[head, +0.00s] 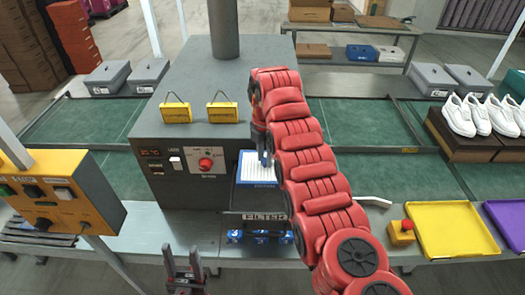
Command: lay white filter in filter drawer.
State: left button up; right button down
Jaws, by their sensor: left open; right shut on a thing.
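The red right arm hides the area right of the drawer. My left gripper (187,274) is open and empty at the bottom of the view, away from the drawer.
A yellow tray (452,229) and a red button box (402,232) stand right. A yellow control box (58,190) stands left.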

jog(key=shift+s+f, duration=0.2)
jog(key=shift+f, duration=0.05)
jog(key=shift+s+d+f, duration=0.1)
jog(key=shift+f, duration=0.2)
notch_tip(320, 180, down, 8)
jog(key=shift+b, duration=0.35)
jog(key=shift+w+f, duration=0.2)
jog(key=shift+f, duration=0.45)
jog(key=shift+r, duration=0.1)
jog(key=shift+f+b, duration=0.7)
jog(key=shift+f, duration=0.05)
jog(key=c, duration=0.5)
grip_release()
